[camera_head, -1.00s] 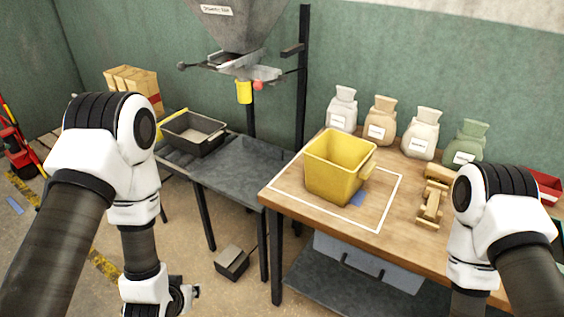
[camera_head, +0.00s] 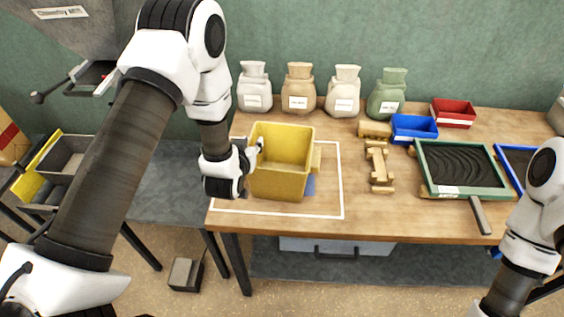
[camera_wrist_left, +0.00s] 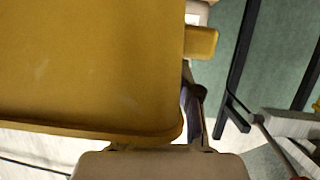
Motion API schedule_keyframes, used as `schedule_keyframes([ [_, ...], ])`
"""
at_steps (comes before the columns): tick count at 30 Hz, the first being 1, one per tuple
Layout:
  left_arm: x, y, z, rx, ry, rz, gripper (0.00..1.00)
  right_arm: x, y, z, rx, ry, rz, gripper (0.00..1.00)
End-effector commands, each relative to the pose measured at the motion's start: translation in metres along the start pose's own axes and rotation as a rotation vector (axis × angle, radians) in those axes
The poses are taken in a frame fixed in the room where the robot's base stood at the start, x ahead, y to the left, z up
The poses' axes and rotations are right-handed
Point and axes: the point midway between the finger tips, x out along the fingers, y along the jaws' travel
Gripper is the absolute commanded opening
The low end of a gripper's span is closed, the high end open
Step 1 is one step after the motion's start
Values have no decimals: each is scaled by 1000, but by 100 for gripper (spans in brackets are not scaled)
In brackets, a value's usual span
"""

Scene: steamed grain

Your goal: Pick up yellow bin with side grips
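The open yellow bin (camera_head: 281,181) stands upright and looks empty, inside the white outline on the wooden table. A side grip (camera_head: 317,158) sticks out on its right. My left gripper (camera_head: 252,157) is at the bin's left side, very close to it; I cannot tell if it touches. In the left wrist view the bin's wall (camera_wrist_left: 85,65) fills the upper left, with a yellow grip block (camera_wrist_left: 201,42) beside it. The left fingers are partly hidden, so their opening is unclear. My right arm shows at the lower right, with its gripper out of view.
Several sacks (camera_head: 299,88) stand along the back. Right of the bin are a wooden stand (camera_head: 379,165), a blue tray (camera_head: 414,128), a red tray (camera_head: 453,113) and a green-framed tray (camera_head: 462,165). A grey bench (camera_head: 165,190) lies to the left.

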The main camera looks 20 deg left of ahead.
Motion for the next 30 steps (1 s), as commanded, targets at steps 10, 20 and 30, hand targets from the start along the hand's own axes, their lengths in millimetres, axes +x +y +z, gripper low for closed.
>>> schedule_keyframes([
  [10,0,0,1,-1,-2,-1,0,1,0,0,-1,0,0,40],
  [20,0,0,0,-1,0,-1,0,0,0,0,-1,0,0,40],
  [30,1,3,-27,-1,2,1,0,-17,0,0,-1,0,0,40],
])
